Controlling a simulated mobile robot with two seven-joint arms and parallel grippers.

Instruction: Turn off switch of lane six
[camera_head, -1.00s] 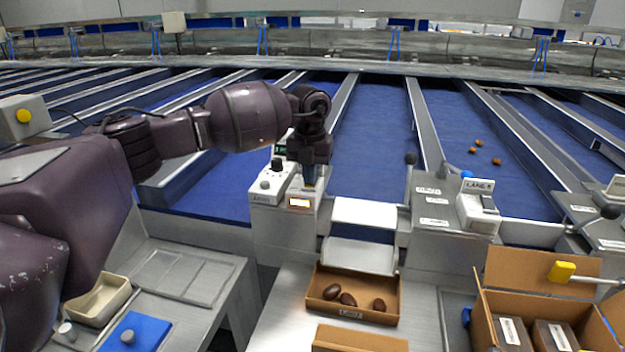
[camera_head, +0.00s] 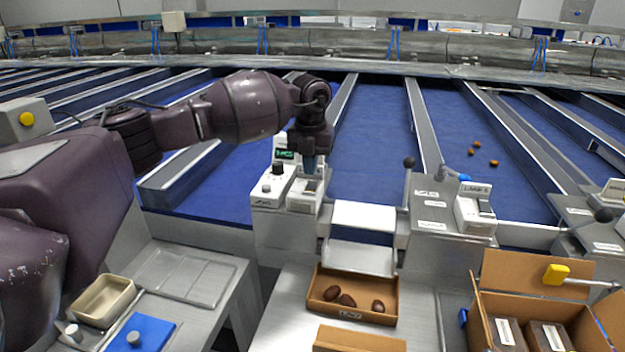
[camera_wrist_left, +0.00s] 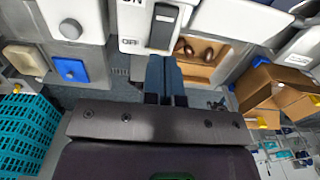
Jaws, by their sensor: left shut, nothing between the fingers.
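A white switch box (camera_head: 302,202) stands at the near end of the lane in the middle. The tips of my left gripper (camera_head: 309,172) are shut and empty, just above its upper part, partly hiding it. In the left wrist view a dark rocker switch (camera_wrist_left: 163,27) on a white plate lies just beyond the blue fingertips (camera_wrist_left: 163,62). "OFF" is printed beside its near end and "ON", partly cut off, farther out. Contact cannot be told. No lamp glows on the box. Its lane number is not readable here. My right gripper is not seen.
A dial box (camera_head: 272,185) with a green display (camera_head: 285,154) adjoins the switch. Another lane-labelled switch box (camera_head: 476,208), its number unclear, stands right, beside a black-knobbed lever (camera_head: 409,162). A cardboard tray (camera_head: 318,290) holds dates below. An open carton (camera_head: 488,308) is lower right.

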